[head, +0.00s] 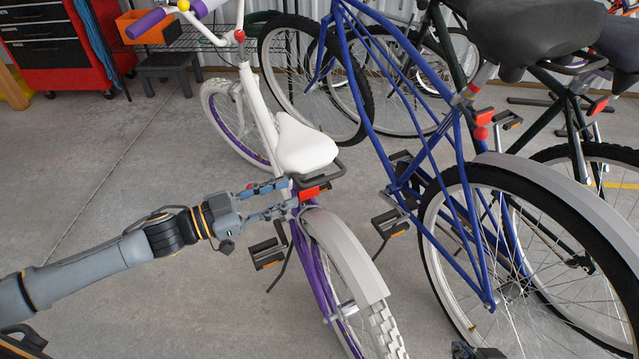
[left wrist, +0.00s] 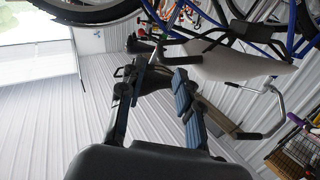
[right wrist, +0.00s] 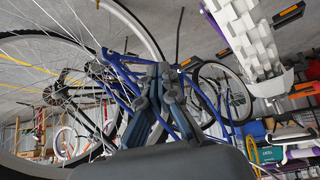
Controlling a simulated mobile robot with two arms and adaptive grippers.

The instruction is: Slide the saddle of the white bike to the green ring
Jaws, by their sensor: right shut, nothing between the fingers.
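The white bike stands in the middle of the head view, with its white saddle (head: 305,146) above a red part (head: 312,191) near the seat post. The white saddle also shows in the left wrist view (left wrist: 240,63). My left gripper (head: 288,193) is just below the saddle's rear, beside the seat post. Its fingers are apart in the left wrist view (left wrist: 160,82); I cannot tell whether they touch the post. My right gripper (head: 477,352) is at the bottom edge of the head view, shut and empty, also in the right wrist view (right wrist: 160,85). I cannot make out a green ring.
A red tool chest (head: 60,45) stands at the back left. The floor at the left is clear.

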